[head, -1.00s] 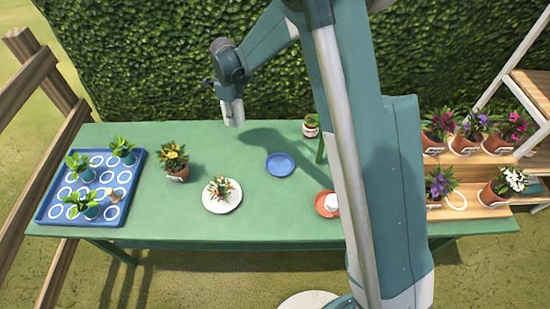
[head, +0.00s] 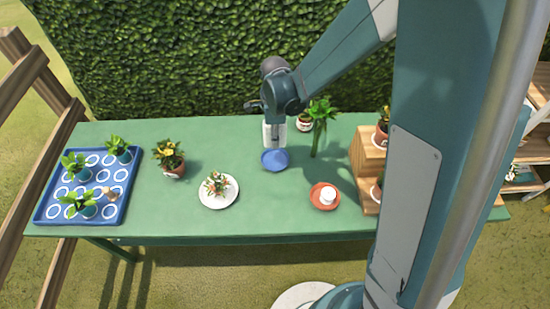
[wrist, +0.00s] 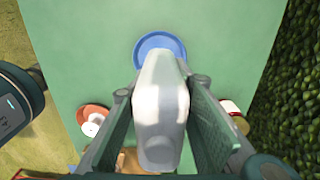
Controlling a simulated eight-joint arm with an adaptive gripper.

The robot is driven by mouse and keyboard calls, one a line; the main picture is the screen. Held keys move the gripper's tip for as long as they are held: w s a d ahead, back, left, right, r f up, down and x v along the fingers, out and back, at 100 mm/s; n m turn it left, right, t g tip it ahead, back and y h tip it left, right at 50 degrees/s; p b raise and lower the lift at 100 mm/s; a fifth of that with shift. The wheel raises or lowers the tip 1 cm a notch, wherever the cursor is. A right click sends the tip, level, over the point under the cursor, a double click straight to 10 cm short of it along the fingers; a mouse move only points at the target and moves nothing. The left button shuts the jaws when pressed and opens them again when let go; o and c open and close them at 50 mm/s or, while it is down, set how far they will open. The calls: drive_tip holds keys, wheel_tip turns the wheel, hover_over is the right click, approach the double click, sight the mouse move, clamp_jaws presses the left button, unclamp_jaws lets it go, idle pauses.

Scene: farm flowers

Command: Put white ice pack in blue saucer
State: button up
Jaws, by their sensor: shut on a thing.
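My gripper (wrist: 160,118) is shut on the white ice pack (wrist: 160,95), a pale, smooth, elongated block that fills the middle of the wrist view. In the head view the ice pack (head: 274,134) hangs below the gripper, just behind and above the blue saucer. The blue saucer (head: 275,164) lies on the green table, with its back edge partly hidden by the ice pack. In the wrist view the blue saucer (wrist: 159,41) shows beyond the far end of the ice pack, which covers its lower part. The ice pack appears held above the table.
A terracotta saucer (head: 323,205) with a white item stands to the right. A white plate (head: 230,199) with flowers and a potted yellow plant (head: 169,158) are left.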

idle(0.4)
hover_over(275, 160)
drive_tip(key=shift+s+f+b, duration=0.1)
drive_tip(key=shift+f+b, duration=0.35)
drive_tip(key=shift+f, duration=2.65)
drive_tip(key=shift+f, duration=0.1)
drive_tip(key=shift+f+b, duration=0.3)
drive_tip(key=shift+f, duration=1.5)
drive_tip(key=shift+f, duration=0.2)
drive_tip(key=o, duration=1.1)
drive_tip(key=shift+r, duration=0.3)
drive_tip(key=shift+r+p, duration=0.85)
drive_tip(key=shift+r, duration=5.1)
